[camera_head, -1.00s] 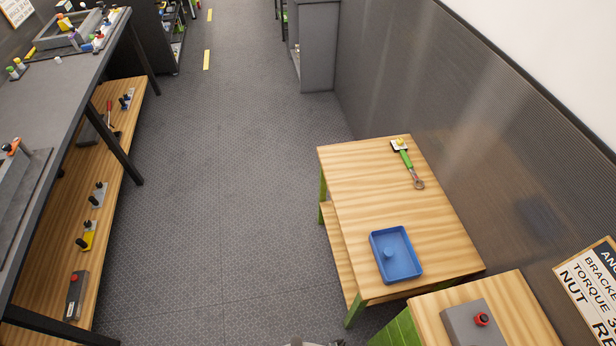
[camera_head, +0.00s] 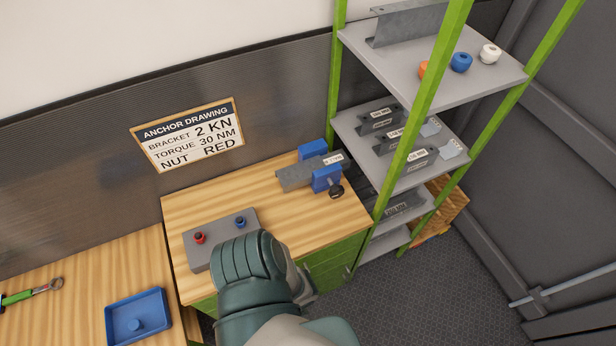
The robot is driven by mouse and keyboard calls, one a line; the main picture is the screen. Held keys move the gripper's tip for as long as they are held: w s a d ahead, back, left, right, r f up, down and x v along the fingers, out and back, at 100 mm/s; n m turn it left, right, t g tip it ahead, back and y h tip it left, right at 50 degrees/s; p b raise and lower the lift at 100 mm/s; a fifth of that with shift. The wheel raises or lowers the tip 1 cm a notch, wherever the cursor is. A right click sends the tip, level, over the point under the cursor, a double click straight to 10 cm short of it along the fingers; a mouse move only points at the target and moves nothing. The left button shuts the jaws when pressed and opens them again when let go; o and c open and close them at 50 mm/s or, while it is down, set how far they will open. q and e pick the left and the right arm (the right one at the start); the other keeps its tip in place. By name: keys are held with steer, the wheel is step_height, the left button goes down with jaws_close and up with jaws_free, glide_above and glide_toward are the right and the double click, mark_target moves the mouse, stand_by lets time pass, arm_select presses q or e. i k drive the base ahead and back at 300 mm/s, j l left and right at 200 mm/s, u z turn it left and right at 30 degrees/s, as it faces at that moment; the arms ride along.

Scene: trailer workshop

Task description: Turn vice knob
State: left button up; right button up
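A blue vice (camera_head: 327,178) stands at the right end of the wooden bench, with a grey metal piece (camera_head: 298,174) between its jaws. Its dark round knob (camera_head: 336,192) is on the front side, near the bench's right edge. One of my arms, teal and grey, rises from the bottom middle of the head view, to the left of the vice and in front of the bench. It covers part of the bench's front. I cannot make out any fingertips, and I cannot tell which arm it is. No gripper touches the vice or knob.
A grey box (camera_head: 220,238) with a red and a blue knob sits left on the bench (camera_head: 270,195). A green-framed shelf (camera_head: 420,60) stands close right of the vice. A blue tray (camera_head: 138,318) and a wrench (camera_head: 32,292) lie on the lower-left table. The floor at right is clear.

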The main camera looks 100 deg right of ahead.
mark_target(336, 191)
steer(key=k+z, duration=0.1)
steer(key=z, duration=3.55)
